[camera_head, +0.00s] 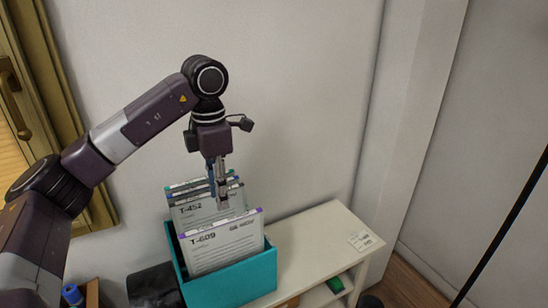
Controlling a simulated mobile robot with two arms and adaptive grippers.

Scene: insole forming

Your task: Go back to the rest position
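My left arm reaches in from the left, and its gripper (222,204) points down over a teal box (235,283). The fingers overlap the upper part of a folder marked T-452 (192,211) in the picture. I cannot tell whether they touch it, or whether they are open or shut. A folder marked T-609 (226,246), with a purple top edge, stands in front of it in the box. Several more folders stand behind, partly hidden. My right gripper is not in view.
The box stands on a white shelf unit (325,237) against the wall. A small white label (366,240) lies at the unit's right end. A wooden frame with a handle (12,95) is at the left. A blue-capped item (71,294) is at lower left. Bare wall lies above the box.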

